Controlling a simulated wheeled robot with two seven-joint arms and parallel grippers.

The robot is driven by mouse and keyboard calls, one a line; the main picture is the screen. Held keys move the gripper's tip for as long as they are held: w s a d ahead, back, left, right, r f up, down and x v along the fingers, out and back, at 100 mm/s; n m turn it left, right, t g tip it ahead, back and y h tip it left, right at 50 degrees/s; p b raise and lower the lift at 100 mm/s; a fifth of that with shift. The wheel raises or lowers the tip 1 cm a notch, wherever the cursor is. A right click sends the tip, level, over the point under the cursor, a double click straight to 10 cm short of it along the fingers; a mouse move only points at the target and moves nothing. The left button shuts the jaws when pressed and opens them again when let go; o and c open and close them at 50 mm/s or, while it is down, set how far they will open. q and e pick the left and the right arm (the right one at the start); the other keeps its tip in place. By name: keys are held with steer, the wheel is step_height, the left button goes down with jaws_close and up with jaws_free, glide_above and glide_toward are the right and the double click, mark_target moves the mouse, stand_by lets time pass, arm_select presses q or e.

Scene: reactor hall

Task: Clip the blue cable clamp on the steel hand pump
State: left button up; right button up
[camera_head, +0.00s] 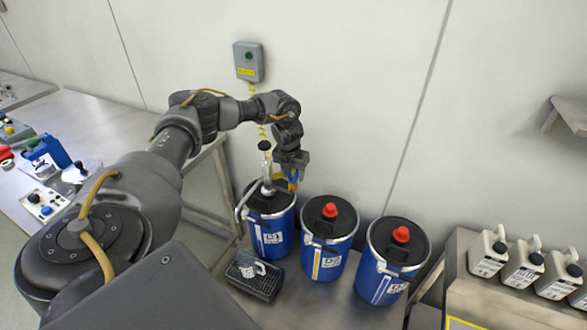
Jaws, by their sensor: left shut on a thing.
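The steel hand pump (267,184) stands upright in the lid of the leftmost blue drum (271,235), with a black knob on top and a curved spout to the left. My left gripper (292,181) is just right of the pump, above the drum's right rim. It is shut on the blue cable clamp (293,187), which is small and partly hidden by the fingers. I cannot tell whether the clamp touches the pump. A coiled yellow cable (261,131) hangs from the grey wall box (249,62) and passes behind the pump. My right gripper is not in view.
Two more blue drums with red caps, a middle one (328,253) and a right one (390,277), stand close by. White jugs (488,251) stand at right. A side table (100,125) is at left.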

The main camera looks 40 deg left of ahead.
arm_select(q)
steer(key=shift+f+b, duration=0.3)
steer(key=shift+f, duration=0.25)
stand_by(0.4)
steer(key=o, duration=0.8)
steer(key=shift+o, duration=0.2)
steer(key=shift+r, duration=0.1)
step_height(320, 180, up, 10)
steer(key=s+b, duration=0.1)
steer(key=s, duration=0.1)
steer(key=shift+d+r, duration=0.25)
steer(key=shift+d, duration=0.1)
steer(key=shift+f, duration=0.1)
